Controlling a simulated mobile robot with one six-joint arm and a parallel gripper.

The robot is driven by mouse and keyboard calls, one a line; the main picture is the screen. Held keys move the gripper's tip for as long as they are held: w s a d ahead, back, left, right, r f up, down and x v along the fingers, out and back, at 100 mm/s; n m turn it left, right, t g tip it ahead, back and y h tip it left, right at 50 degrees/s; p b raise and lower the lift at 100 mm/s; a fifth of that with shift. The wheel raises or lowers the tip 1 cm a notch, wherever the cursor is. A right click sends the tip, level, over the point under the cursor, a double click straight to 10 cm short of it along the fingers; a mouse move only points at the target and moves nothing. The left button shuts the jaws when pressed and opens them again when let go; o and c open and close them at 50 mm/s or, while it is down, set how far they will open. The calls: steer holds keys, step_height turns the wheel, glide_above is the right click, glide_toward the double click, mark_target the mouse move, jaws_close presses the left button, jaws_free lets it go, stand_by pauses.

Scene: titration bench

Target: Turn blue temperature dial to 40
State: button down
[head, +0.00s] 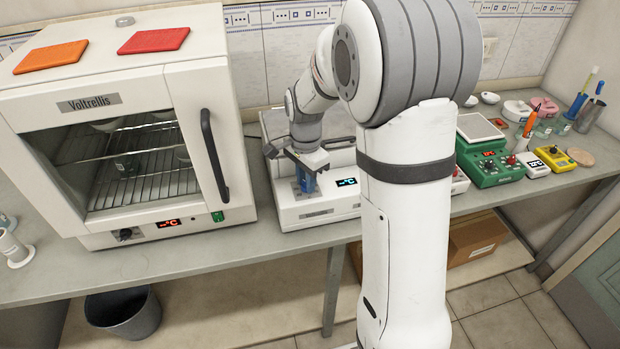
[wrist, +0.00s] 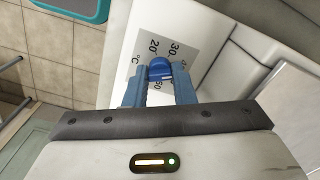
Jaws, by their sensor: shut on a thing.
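The blue temperature dial (wrist: 160,68) is on the front of a white device (head: 318,208), on a grey scale plate (wrist: 186,45). In the wrist view the plate shows 20, 30 and °C; other marks are partly hidden. My gripper (wrist: 160,88) is shut on the dial, with a blue finger on each side of it. A pale mark shows on the dial, but I cannot tell its exact setting. In the head view my gripper (head: 305,180) is at the device's front left, and the dial is hidden behind the fingers. The device's display (head: 346,182) shows a blue °C reading without readable digits.
A white oven (head: 215,185) stands close to the left, its dark handle facing my arm. A green instrument (head: 495,168) and a yellow device (head: 556,157) stand to the right. A grey bin (head: 125,312) is under the bench. The bench's front strip is clear.

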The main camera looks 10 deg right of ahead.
steer(key=shift+w+r, duration=0.1)
steer(key=shift+w, duration=0.05)
steer(key=c, duration=1.3)
jaws_free()
steer(key=shift+d, duration=0.1)
steer(key=shift+o, duration=0.5)
step_height(320, 180, up, 7)
steer(key=shift+r+b, duration=0.1)
steer(key=shift+b, duration=0.2)
steer(key=shift+r, duration=0.2)
